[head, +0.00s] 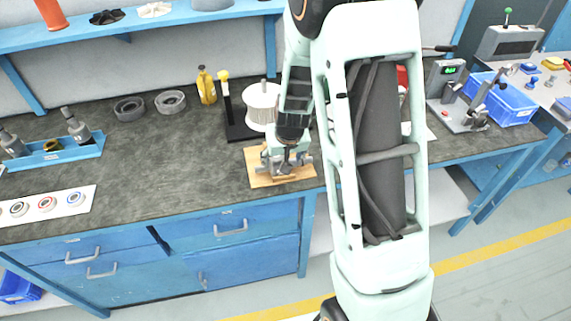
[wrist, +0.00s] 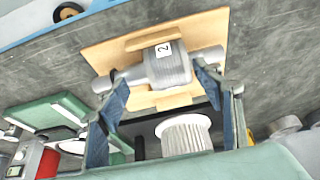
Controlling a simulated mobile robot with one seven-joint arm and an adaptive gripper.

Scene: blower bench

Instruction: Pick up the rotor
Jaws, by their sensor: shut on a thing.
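The rotor (wrist: 170,68) is a grey cylinder with a label "2" and a thinner shaft end sticking out on each side. It lies over a light wooden cradle board (wrist: 208,32), also in the head view (head: 262,180) near the bench's front edge. My gripper (wrist: 158,80) has its two blue fingers at the two ends of the rotor's body and is shut on it. In the head view my gripper (head: 284,158) points down over the board, hiding part of the rotor (head: 301,160). Whether the rotor touches the cradle or is slightly raised, I cannot tell.
A white ribbed cylinder (head: 262,103) stands on a black base just behind the board. A yellow bottle (head: 206,88) and dark rings (head: 171,101) stand further left. A blue holder (head: 60,153) is at far left. The bench left of the board is clear.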

